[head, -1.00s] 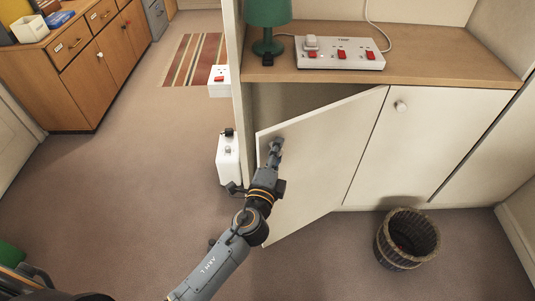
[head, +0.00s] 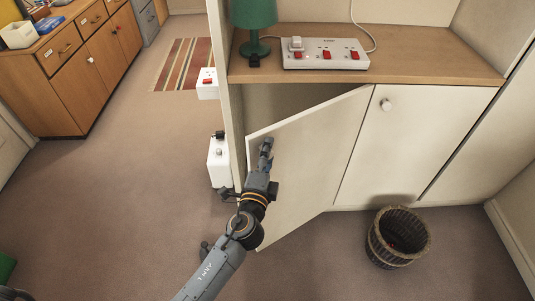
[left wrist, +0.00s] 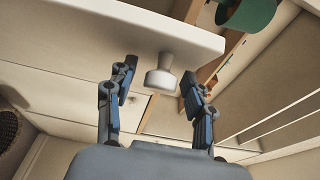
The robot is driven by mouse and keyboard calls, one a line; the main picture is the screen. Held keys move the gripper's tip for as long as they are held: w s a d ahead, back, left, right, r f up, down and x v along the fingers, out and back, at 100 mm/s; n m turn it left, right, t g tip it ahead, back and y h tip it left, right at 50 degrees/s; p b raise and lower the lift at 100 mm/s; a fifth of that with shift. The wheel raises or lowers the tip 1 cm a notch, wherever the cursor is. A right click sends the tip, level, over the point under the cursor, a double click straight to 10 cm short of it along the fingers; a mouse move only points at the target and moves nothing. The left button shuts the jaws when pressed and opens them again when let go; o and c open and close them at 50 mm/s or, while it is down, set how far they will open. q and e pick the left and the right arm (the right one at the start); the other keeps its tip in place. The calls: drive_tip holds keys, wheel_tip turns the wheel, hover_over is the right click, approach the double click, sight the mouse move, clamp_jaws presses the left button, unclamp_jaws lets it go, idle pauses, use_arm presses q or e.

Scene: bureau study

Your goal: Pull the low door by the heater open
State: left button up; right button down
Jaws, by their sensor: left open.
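The low white door (head: 306,150) stands part open, hinged at its right side, its free edge swung out towards me. Its round white knob (left wrist: 160,76) shows in the left wrist view, near the door's free edge. My left gripper (head: 266,146) is at the door's face by this edge, and hides the knob in the head view. In the left wrist view my left gripper (left wrist: 158,84) is open, with one finger on each side of the knob and a gap to each. My right gripper is not in view.
A shut white door (head: 412,140) with a knob adjoins on the right. A wicker basket (head: 380,250) stands on the floor in front. A white box-shaped unit (head: 219,163) stands left of the open door. The wooden top (head: 440,65) carries a green lamp (head: 254,15) and a switch box (head: 325,55).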

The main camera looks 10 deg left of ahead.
use_arm(q)
drive_tip(key=shift+s, duration=0.1)
drive_tip(key=s, duration=1.2)
drive_tip(key=shift+a, duration=0.35)
drive_tip(key=shift+w, duration=0.1)
